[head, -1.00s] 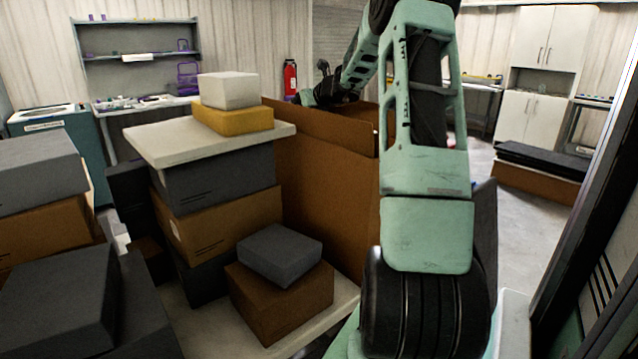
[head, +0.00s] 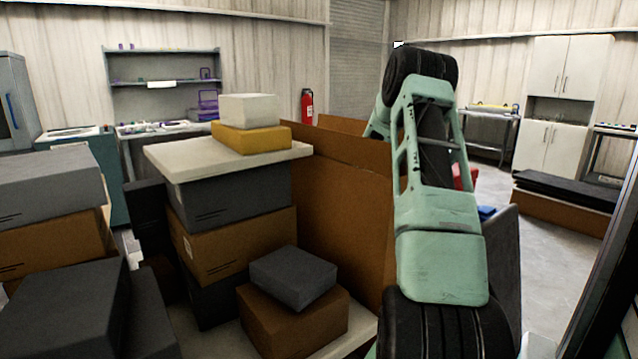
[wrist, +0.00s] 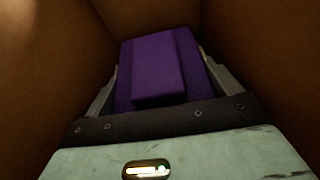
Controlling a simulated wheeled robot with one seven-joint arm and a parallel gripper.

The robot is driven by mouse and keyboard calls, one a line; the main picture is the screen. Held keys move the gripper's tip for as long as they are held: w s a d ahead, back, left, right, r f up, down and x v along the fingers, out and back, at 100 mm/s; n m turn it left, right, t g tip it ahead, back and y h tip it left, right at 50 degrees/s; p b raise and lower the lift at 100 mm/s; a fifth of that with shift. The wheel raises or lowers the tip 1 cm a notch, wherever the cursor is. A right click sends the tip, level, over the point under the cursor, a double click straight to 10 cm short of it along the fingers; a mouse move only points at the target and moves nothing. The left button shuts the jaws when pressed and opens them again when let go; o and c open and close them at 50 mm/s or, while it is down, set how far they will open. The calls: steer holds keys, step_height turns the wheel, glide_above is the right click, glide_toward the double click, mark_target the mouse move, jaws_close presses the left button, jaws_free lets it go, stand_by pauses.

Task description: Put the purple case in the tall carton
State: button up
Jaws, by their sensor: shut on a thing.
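The purple case (wrist: 155,70) is between the two fingers of my gripper (wrist: 163,82) in the wrist view, and the gripper is shut on it. Brown walls of the tall carton (wrist: 45,70) surround the case and gripper on the left, right and far side. In the head view the tall carton (head: 340,205) stands behind the stacked boxes, its upper flaps raised. My arm reaches over and down into it. The gripper and the case are hidden there by the carton and my arm. Whether the case touches the carton's bottom cannot be told.
Stacked boxes with a pale board (head: 230,160) stand left of the carton. A dark grey box (head: 292,277) lies on a brown box (head: 290,325) in front. More grey boxes (head: 50,180) fill the left. Open floor (head: 545,235) shows at right.

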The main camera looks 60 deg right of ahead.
steer(key=shift+f, duration=0.2)
steer(key=o, duration=0.8)
steer(key=shift+c, duration=0.2)
steer(key=shift+r, duration=0.15)
steer(key=v, duration=1.2)
steer(key=shift+p, duration=0.3)
steer(key=shift+d, duration=0.1)
